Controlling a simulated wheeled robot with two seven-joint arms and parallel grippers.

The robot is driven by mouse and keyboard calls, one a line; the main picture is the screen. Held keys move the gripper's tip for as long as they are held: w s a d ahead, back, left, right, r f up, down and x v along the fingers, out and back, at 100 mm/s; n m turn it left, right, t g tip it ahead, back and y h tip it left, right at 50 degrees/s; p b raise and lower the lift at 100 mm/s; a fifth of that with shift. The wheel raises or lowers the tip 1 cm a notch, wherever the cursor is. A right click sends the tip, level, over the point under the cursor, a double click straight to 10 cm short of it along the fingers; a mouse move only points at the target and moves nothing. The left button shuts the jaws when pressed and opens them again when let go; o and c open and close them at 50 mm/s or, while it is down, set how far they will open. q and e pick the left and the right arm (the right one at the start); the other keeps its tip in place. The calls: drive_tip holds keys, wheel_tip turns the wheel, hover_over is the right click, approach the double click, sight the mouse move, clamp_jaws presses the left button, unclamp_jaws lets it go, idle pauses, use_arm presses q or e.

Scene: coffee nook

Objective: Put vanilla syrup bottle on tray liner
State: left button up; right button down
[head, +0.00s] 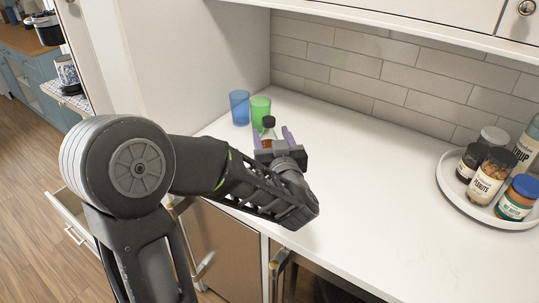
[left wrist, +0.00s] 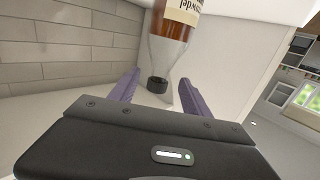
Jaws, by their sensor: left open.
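My left gripper (head: 270,142) is open on the counter's far left side, its two purple fingers on either side of a bottle with a dark cap (head: 268,121). In the left wrist view the bottle (left wrist: 172,45) appears upside down, with brown contents, a clear neck and a pale label; its cap lies between the open fingers (left wrist: 160,95). I cannot read the label well enough to say it is vanilla. Another bottle (head: 528,147), its label seemingly reading syrup, stands at the far right. I cannot make out a tray liner. My right gripper is not in view.
A blue cup (head: 239,108) and a green cup (head: 260,110) stand just behind the gripper. A round white tray (head: 482,212) at the right holds several jars. The white counter (head: 370,180) between is clear. A tiled wall (head: 375,85) bounds the back.

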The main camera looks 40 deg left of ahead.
use_arm(q)
drive_tip(key=shift+x, duration=1)
drive_tip(key=shift+w+a+r+p, duration=0.15)
drive_tip(key=shift+w+a+p, duration=0.05)
drive_tip(key=shift+a+p, duration=0.15)
drive_tip(key=p+x, duration=0.1)
drive_tip(key=x, duration=0.2)
drive_tip(key=shift+w+a, duration=0.1)
drive_tip(key=shift+w, duration=0.2)
drive_tip(key=shift+w+a, duration=0.3)
drive_tip(key=shift+a, duration=0.05)
drive_tip(key=shift+c, duration=0.4)
clamp_jaws()
